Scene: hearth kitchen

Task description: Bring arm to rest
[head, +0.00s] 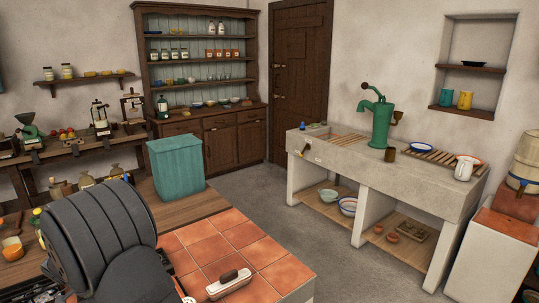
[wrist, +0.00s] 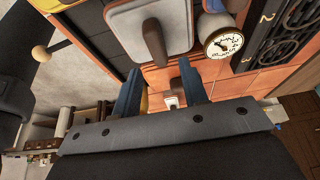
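My gripper (wrist: 160,70) shows in the wrist view as two blue fingers reaching out from a grey bar. The fingers stand apart, and I see nothing held between them. Orange tiles and a small white object (wrist: 172,101) show through the gap. A grey plate with a dark upright handle (wrist: 153,42) lies beyond the fingertips; I cannot tell how far off. In the head view my dark arm fills the lower left, and its gripper end is not visible there.
A round white dial (wrist: 222,43) sits beside a black panel at the wrist view's upper right. In the head view, a white-edged block with a dark handle (head: 229,284) lies on the orange-tiled counter (head: 240,236). A teal bin (head: 176,167) stands behind. Grey floor is open beyond.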

